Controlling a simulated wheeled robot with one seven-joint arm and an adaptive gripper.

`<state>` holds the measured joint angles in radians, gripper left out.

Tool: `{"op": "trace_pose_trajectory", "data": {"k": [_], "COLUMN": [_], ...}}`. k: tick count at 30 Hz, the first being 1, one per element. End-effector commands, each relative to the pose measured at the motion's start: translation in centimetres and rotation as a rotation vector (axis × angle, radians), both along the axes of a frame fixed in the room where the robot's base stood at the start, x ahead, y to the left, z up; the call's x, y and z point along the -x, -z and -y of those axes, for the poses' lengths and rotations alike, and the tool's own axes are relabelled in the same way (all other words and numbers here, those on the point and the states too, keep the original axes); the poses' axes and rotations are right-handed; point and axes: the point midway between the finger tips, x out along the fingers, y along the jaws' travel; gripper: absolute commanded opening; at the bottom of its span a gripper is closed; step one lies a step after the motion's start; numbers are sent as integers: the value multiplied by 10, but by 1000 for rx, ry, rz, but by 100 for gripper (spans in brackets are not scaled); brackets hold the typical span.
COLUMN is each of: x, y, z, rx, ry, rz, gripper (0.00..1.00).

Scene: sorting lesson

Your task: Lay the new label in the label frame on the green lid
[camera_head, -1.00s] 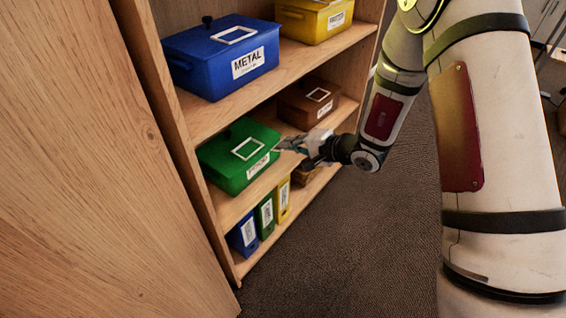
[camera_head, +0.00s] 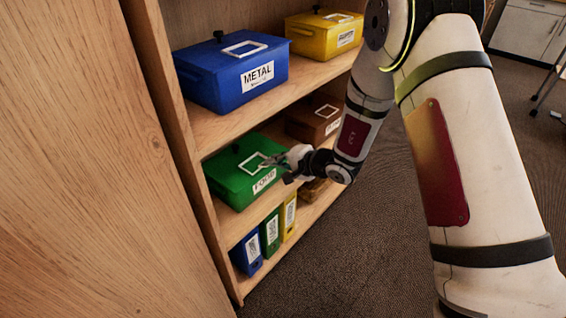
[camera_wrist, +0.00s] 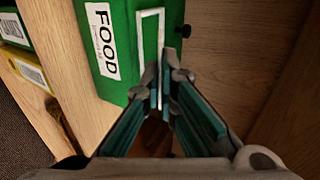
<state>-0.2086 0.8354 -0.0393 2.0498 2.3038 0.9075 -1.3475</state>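The green box with its green lid (camera_head: 226,169) stands on the middle shelf; its front label reads FOOD in the wrist view (camera_wrist: 103,40). A white rectangular label frame (camera_head: 243,166) lies on the lid. In the wrist view the frame's left side (camera_wrist: 138,45) shows, while my fingers cover its near end. My gripper (camera_head: 266,163) is at the lid's right side, its tips at or just above the frame. In the wrist view the fingertips (camera_wrist: 162,65) are close together with a narrow gap.
A blue METAL box (camera_head: 205,82) and a yellow box (camera_head: 318,40) stand on the shelf above. A brown box (camera_head: 303,127) stands to the right of the green one. Several binders (camera_head: 270,236) stand below. A wooden panel (camera_head: 75,150) closes off the left.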

Motion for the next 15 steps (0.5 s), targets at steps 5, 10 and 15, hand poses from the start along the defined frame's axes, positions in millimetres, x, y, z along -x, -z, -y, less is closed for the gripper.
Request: {"op": "trace_pose_trajectory", "data": {"k": [5,10,15], "x": [-10,-19,-28], "y": [3,7,9], "z": [-13,-25,-37], "rx": [-1,0,-1], "ry": [-1,-2,-1], "rz": [1,0,1], "gripper": [0,0,0]}}
